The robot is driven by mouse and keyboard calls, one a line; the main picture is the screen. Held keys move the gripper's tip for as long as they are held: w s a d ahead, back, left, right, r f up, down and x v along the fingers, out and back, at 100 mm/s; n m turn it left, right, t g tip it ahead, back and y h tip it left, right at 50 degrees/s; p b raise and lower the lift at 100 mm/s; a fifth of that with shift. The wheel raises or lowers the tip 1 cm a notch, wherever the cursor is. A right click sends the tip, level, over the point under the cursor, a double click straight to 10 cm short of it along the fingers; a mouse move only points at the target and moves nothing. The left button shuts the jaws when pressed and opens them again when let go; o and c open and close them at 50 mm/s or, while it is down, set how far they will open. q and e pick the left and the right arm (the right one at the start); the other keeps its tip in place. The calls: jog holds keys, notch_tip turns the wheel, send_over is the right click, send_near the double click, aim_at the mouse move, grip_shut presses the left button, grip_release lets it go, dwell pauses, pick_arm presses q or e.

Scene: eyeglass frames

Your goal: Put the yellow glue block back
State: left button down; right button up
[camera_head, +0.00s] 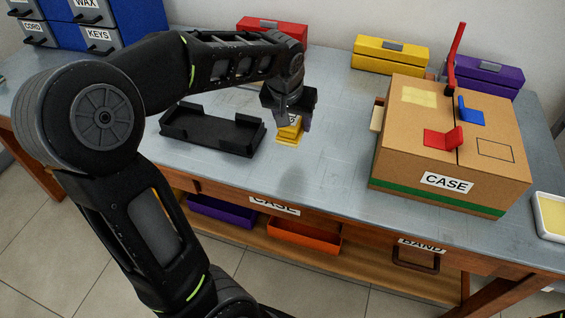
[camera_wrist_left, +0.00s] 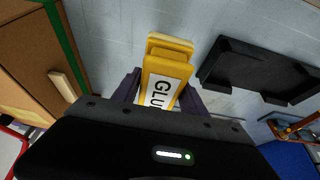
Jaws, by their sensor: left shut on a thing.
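The yellow glue block (camera_head: 289,131) is at my left gripper (camera_head: 291,113), near the middle of the table in the head view. In the left wrist view the glue block (camera_wrist_left: 165,75) shows a white label starting "GLU". It sits between the dark fingers of the left gripper (camera_wrist_left: 160,90), which is shut on it. A pale yellow patch shows at the block's foot in the head view. I cannot tell whether the block touches the table. My right gripper is not in view.
A black tray (camera_head: 212,145) stands left of the block. A cardboard box marked CASE (camera_head: 447,150) with red and blue parts stands right. Red (camera_head: 272,30), yellow (camera_head: 390,58) and purple (camera_head: 490,72) boxes stand behind. Blue drawers (camera_head: 92,35) stand back left. The front middle table is clear.

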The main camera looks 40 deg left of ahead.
pick_arm(q)
send_over(294, 155)
jog(key=s, duration=0.1)
jog(key=f, duration=0.6)
jog(key=shift+s+d+f, duration=0.1)
jog(key=shift+s+d, duration=0.05)
jog(key=shift+s, duration=0.05)
jog(key=shift+f, duration=0.1)
jog(key=shift+f+b, duration=0.35)
jog(key=shift+f, duration=1.45)
jog(key=shift+f, duration=0.15)
jog(key=c, duration=0.6)
grip_release()
